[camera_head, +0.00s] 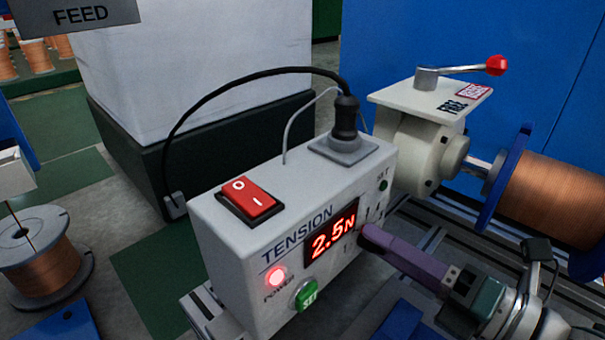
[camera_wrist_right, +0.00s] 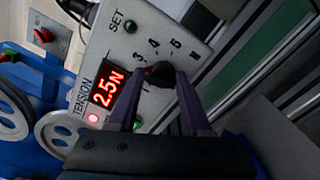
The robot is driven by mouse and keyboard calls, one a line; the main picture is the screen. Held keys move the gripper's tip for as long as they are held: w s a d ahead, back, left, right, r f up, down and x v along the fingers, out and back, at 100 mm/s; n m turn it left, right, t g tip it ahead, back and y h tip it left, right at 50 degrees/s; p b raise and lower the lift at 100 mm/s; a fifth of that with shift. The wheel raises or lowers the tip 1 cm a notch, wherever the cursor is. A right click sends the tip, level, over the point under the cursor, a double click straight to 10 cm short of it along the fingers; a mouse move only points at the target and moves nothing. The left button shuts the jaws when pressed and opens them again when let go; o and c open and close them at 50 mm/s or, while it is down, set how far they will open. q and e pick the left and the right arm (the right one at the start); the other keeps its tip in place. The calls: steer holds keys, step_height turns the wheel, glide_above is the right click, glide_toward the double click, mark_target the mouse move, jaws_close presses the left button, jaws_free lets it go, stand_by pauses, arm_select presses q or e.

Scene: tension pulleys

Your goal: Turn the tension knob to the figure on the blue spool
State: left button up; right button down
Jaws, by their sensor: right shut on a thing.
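The tension box (camera_head: 235,235) is a pale grey unit with a red display (camera_head: 331,236) reading 2.5N. Its black tension knob (camera_wrist_right: 160,74) shows in the right wrist view beside a scale with 3, 4 and 5; the knob is hidden behind the fingers in the head view. My right gripper (camera_head: 370,238) comes in from the right with its purple fingers at the box face. In the right wrist view, my right gripper (camera_wrist_right: 160,82) is shut on the knob. The blue spool (camera_head: 520,150), wound with copper wire, stands at right; no figure on it is readable. My left gripper is out of view.
A red rocker switch (camera_head: 250,199) and a plugged black cable (camera_head: 345,115) are on the box top. A green button (camera_head: 307,294) and lit red power lamp (camera_head: 276,277) are on its face. A red-tipped lever (camera_head: 495,65) sits above the spool mount. Another copper spool (camera_head: 45,265) stands at left.

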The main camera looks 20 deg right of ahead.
steer(key=shift+s+d+f+m+h, duration=0.1)
steer(key=shift+f+m+h, duration=0.1)
steer(key=shift+m, duration=0.6)
steer(key=shift+s+d+f+m+h, duration=0.1)
steer(key=shift+f+m, duration=0.1)
steer(key=shift+m, duration=0.6)
steer(key=c, duration=0.5)
jaws_free()
steer(key=shift+w, duration=0.15)
steer(key=shift+a+r, duration=0.1)
steer(key=shift+r+p, duration=0.15)
steer(key=shift+p, duration=0.15)
